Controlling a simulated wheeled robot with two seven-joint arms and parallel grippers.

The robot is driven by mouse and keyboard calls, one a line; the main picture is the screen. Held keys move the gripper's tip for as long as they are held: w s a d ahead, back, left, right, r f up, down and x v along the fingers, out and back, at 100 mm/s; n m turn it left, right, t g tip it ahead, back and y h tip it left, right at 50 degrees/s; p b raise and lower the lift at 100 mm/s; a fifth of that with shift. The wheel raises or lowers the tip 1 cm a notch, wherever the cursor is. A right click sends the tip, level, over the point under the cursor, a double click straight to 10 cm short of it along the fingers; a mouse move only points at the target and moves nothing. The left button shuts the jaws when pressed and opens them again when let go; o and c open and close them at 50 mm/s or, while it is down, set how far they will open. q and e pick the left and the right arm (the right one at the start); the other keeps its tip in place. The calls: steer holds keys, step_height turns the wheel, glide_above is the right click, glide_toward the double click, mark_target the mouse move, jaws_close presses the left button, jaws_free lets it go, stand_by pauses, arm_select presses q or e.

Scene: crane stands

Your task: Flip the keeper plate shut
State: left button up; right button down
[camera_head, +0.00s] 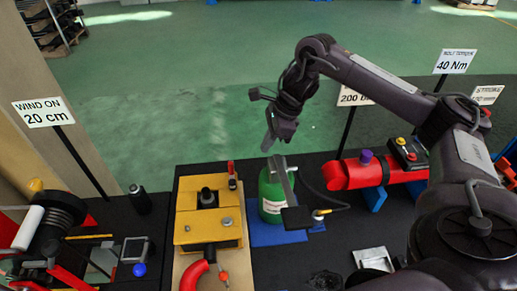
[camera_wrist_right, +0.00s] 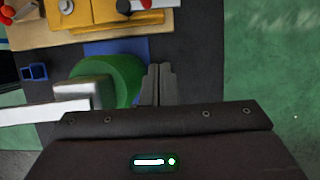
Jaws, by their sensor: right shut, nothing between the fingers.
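My right gripper (camera_head: 268,142) hangs above the green cylinder (camera_head: 271,196), fingers pointing down. In the right wrist view its fingers (camera_wrist_right: 158,84) are together with nothing between them, beside the green cylinder (camera_wrist_right: 122,78) and apparently apart from it. In the right wrist view a pale bar (camera_wrist_right: 45,112) joins a grey block (camera_wrist_right: 92,90) over the cylinder. I cannot tell for sure which part is the keeper plate. My left gripper is out of view.
A yellow box (camera_head: 188,233) on a wooden board stands left of the cylinder. A red cylinder (camera_head: 365,172) on blue supports lies to the right. A black hose with a brass fitting (camera_head: 320,213) runs near the bar.

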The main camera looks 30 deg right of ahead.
mark_target(231, 169)
steer(key=w+a+f+p, duration=0.2)
steer(key=w+a+f, duration=0.1)
steer(key=a+f, duration=0.3)
steer(key=shift+x, duration=0.9)
steer(key=shift+s+d, duration=0.15)
